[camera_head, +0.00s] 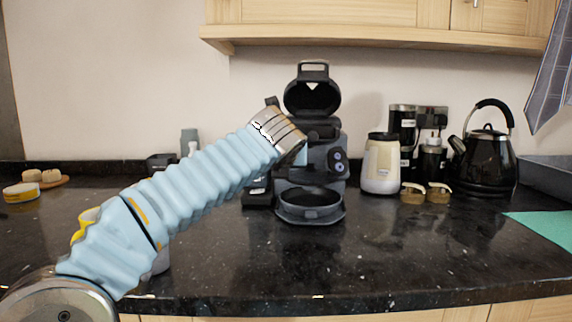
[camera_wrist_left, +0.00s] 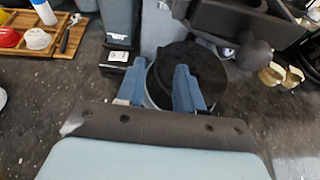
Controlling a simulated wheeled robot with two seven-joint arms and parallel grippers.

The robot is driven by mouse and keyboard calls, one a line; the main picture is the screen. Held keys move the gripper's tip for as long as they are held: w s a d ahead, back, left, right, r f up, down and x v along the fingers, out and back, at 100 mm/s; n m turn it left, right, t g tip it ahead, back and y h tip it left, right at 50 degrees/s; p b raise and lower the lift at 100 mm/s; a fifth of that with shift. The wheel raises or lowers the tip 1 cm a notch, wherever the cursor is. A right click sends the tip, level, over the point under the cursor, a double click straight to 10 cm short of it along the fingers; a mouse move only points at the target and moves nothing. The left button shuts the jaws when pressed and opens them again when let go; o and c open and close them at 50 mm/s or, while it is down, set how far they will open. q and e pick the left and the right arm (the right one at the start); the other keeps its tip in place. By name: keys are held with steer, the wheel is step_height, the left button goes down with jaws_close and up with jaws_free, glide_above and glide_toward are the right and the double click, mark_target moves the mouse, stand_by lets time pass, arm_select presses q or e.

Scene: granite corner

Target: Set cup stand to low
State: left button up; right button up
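The dark coffee machine (camera_head: 324,158) stands on the counter with its lid raised. Its round cup stand (camera_head: 309,205) sits at the bottom front, close to counter height. In the left wrist view, the cup stand (camera_wrist_left: 212,84) is a dark disc behind and to the right of the fingers. My left gripper (camera_wrist_left: 160,82) has two blue fingers spread apart, with no object clearly held between them. They overlap the stand's near edge in that view; contact cannot be told. In the head view my left arm hides most of the gripper. My right gripper is not in view.
The front counter is mostly clear. A wooden cabinet (camera_head: 380,18) hangs above.

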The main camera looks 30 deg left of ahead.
arm_select(q)
steer(key=x, duration=0.6)
jaws_close()
stand_by(1.3)
